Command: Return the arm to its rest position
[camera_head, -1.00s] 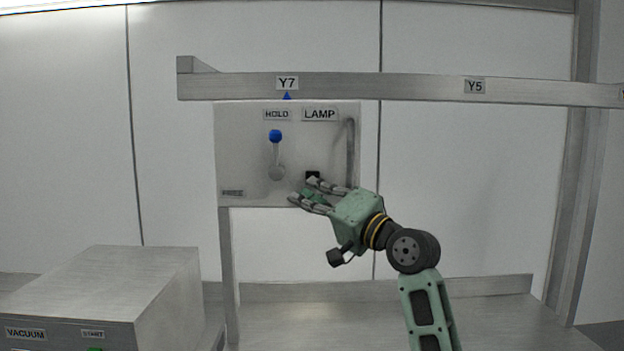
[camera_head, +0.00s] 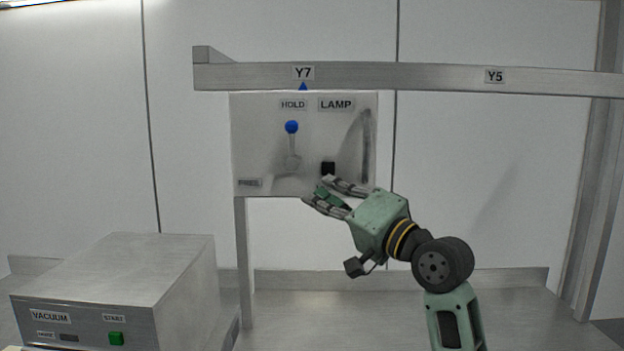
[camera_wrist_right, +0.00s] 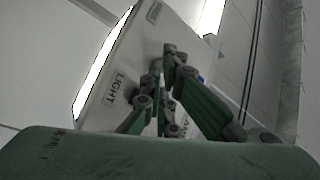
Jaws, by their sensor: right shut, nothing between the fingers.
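My right arm comes in from the lower right in the head view. Its green right gripper (camera_head: 318,190) is shut and empty, with the fingers pointing left and up. In the right wrist view, the same fingers (camera_wrist_right: 160,85) show in front of a plate with a LIGHT label (camera_wrist_right: 118,88). My left gripper is not in view.
The panel has a blue-knobbed lever (camera_head: 291,127) and HOLD and LAMP labels. A metal rail (camera_head: 400,76) with Y7 and Y5 tags runs above it. A grey vacuum box (camera_head: 120,270) with a green start button (camera_head: 116,338) stands at lower left. The metal bench (camera_head: 350,320) below looks clear.

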